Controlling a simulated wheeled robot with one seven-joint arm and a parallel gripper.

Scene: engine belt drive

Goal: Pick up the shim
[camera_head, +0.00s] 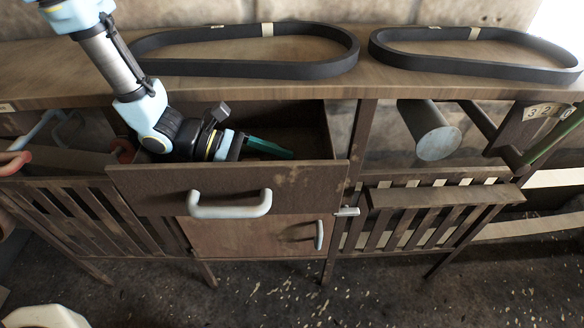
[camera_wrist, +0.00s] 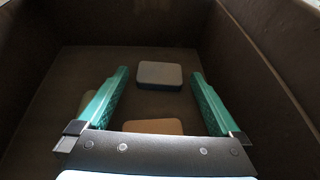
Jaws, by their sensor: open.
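My gripper (camera_wrist: 159,74) is open, its two green fingers reaching into a drawer. In the wrist view a small flat grey block with rounded corners (camera_wrist: 160,77) lies on the drawer floor, seen between and around the level of the fingertips; it looks like the shim, but I cannot be sure. A tan piece (camera_wrist: 153,127) lies nearer, partly hidden by the gripper body. A pale piece (camera_wrist: 88,98) shows partly behind the left finger. In the head view my gripper (camera_head: 280,152) is over the open drawer, whose front panel (camera_head: 300,176) hides the contents.
The drawer walls (camera_wrist: 262,50) rise close around my gripper. The bench top (camera_head: 250,90) overhangs the drawer's back. Two black belts (camera_head: 250,70) and (camera_head: 470,70) lie on the bench. A grey cylinder (camera_head: 432,135) sits to the right under the top.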

